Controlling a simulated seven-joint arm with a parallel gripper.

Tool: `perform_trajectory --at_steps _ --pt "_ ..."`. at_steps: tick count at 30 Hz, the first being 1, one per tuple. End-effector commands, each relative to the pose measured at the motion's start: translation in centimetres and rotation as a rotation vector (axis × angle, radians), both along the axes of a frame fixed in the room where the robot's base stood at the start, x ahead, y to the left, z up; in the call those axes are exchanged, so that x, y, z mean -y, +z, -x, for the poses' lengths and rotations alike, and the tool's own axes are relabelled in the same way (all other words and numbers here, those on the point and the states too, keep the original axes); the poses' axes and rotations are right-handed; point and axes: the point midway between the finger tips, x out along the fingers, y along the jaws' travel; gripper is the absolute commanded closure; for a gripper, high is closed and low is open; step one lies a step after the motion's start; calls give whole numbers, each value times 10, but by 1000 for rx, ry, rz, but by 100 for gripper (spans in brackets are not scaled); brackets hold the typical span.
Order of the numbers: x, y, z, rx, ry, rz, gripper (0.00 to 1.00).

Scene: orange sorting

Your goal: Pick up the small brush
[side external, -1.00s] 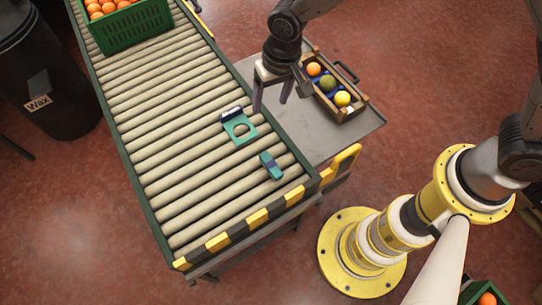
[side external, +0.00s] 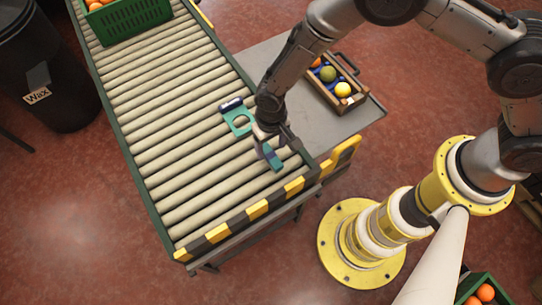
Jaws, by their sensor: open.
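The small teal piece with a dark band, which looks like the small brush (side external: 273,160), lies on the conveyor rollers near the front right end. My gripper (side external: 275,147) is open and points down right over it. Its fingers are close around or just above the brush's upper part and hide it. I cannot tell whether they touch it. The lower teal end of the brush shows below the fingers.
A teal plate with a round hole (side external: 231,123) and a dark labelled piece (side external: 231,104) lie just left of my gripper. A wooden tray (side external: 345,105) of coloured balls stands on the grey side table (side external: 320,133). A green crate (side external: 137,26) of oranges sits at the conveyor's far end.

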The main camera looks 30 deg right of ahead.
Motion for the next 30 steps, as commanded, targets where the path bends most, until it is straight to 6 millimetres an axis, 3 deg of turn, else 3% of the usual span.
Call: perform_trajectory --at_steps 9,19,30 --pt "-2 -42 -2 -2 0 1 30" --pt "-2 -48 -2 -1 0 1 32" --pt "-2 -48 -2 -1 0 0 98"
